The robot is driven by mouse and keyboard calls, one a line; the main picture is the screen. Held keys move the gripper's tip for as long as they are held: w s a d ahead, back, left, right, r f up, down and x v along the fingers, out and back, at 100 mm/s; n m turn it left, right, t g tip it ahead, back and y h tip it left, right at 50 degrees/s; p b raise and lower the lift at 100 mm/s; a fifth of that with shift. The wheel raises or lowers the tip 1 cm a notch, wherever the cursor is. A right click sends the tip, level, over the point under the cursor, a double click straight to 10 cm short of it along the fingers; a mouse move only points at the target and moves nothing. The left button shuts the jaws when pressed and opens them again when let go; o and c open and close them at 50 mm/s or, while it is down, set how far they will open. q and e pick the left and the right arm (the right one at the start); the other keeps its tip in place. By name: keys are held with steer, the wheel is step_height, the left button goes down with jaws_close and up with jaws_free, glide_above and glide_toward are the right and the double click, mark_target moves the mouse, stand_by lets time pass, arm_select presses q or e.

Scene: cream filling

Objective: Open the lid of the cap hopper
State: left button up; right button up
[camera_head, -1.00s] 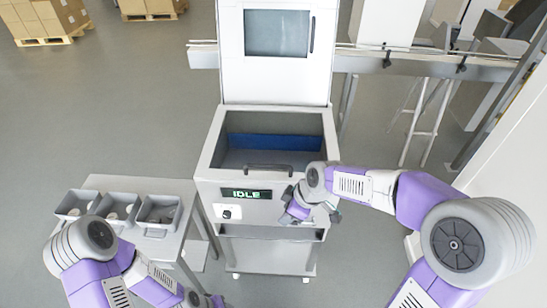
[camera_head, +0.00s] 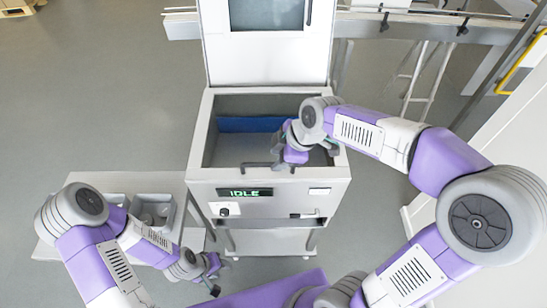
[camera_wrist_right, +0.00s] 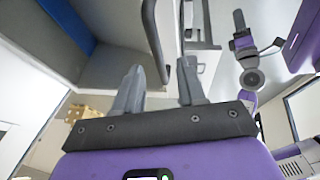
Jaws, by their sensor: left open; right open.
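The cap hopper (camera_head: 199,176) is a white cabinet with an open top bin and a blue strip inside. Its lid (camera_head: 265,62), a white panel with a grey window, stands upright behind the bin. A dark bar handle (camera_head: 256,165) runs along the bin's front rim. My right gripper (camera_head: 279,150) is open, over the front of the bin close to this handle. In the right wrist view a dark curved bar (camera_wrist_right: 151,30) passes beside the open fingers (camera_wrist_right: 158,88); contact cannot be told. My left gripper (camera_head: 213,278) is open and empty, low in front of the hopper.
A display reading IDLE (camera_head: 245,192) is on the hopper's front, with a knob (camera_head: 224,209) below it. A side table (camera_head: 185,184) with grey bins (camera_head: 155,207) stands at left. A conveyor rail (camera_head: 400,20) runs behind at right.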

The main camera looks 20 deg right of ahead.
mark_target(271, 163)
steer(key=x, duration=0.3)
steer(key=shift+w+f, duration=0.15)
steer(key=shift+c, duration=0.4)
jaws_close()
